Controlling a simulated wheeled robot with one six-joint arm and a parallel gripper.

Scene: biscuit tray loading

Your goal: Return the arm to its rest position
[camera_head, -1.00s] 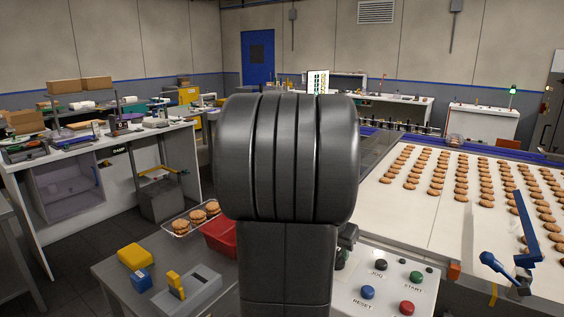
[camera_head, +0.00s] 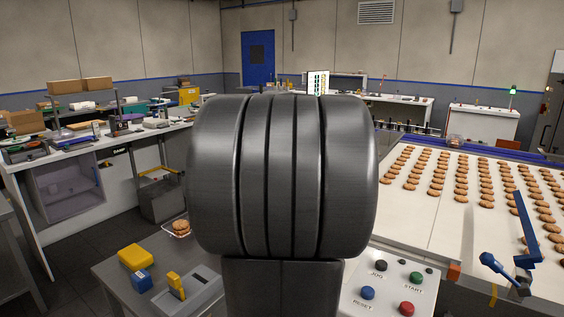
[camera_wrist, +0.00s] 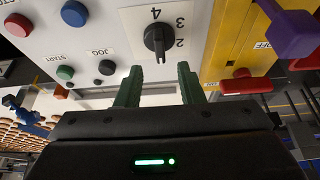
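My gripper (camera_wrist: 158,80) shows in the wrist view with its two green fingers apart and nothing held between them. A black rotary knob (camera_wrist: 158,40) with the marks 2, 3 and 4 lies beyond the fingertips, apart from them as far as I can see. It sits on a white control panel (camera_wrist: 105,25). In the head view my own dark arm fills the middle and hides the gripper. The control panel (camera_head: 388,292) shows to the right of the arm, with its knob hidden.
A conveyor (camera_head: 410,217) with rows of biscuits lies at the right. A biscuit tray (camera_head: 171,234) is partly hidden behind my arm. A yellow block (camera_head: 135,257) and a blue block (camera_head: 141,280) lie on the grey table (camera_head: 107,272). A yellow panel (camera_wrist: 235,50) adjoins the white one.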

